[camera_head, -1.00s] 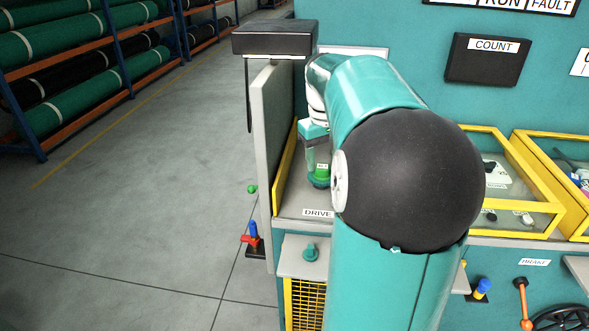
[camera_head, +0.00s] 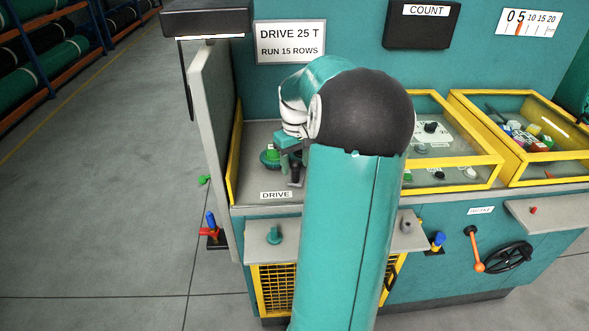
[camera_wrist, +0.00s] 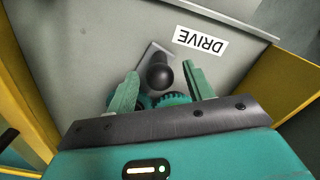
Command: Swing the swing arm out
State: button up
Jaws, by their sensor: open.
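In the wrist view, a black round knob on a short handle (camera_wrist: 159,74) stands on a grey metal plate, which looks like the swing arm, in the bay labelled DRIVE. Teal toothed gears (camera_wrist: 170,99) show partly behind it, between my fingers. My gripper (camera_wrist: 161,70) is open, its two green fingers on either side of the knob with gaps; I cannot tell whether either touches it. In the head view, my gripper (camera_head: 287,160) is low in the bay. A teal gear with a green top (camera_head: 269,157) sits left of it. My arm hides the bay's right part.
A grey door panel (camera_head: 213,140) stands open at the bay's left, beside a yellow edge (camera_head: 236,150). Yellow-framed glazed boxes (camera_head: 520,135) lie to the right. A sign (camera_head: 290,42) reads DRIVE 25 T, RUN 15 ROWS. A handwheel (camera_head: 507,257) is at lower right.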

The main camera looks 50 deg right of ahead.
aim_at(296, 170)
notch_tip(296, 170, down, 2)
jog(key=shift+f, duration=0.5)
grip_shut()
jog(key=shift+s+d+r+n, duration=0.1)
jog(key=shift+s+d+n, duration=0.25)
jog(key=shift+s+d, duration=0.4)
jog(key=shift+s+d+f+n, duration=0.1)
jog(key=shift+s+d+n, duration=0.3)
jog(key=shift+s, duration=0.7)
jog(key=shift+s+d+r+n, duration=0.1)
jog(key=shift+s+d+n, duration=0.25)
jog(key=shift+s+d, duration=0.4)
jog(key=shift+s+a, duration=0.15)
grip_release()
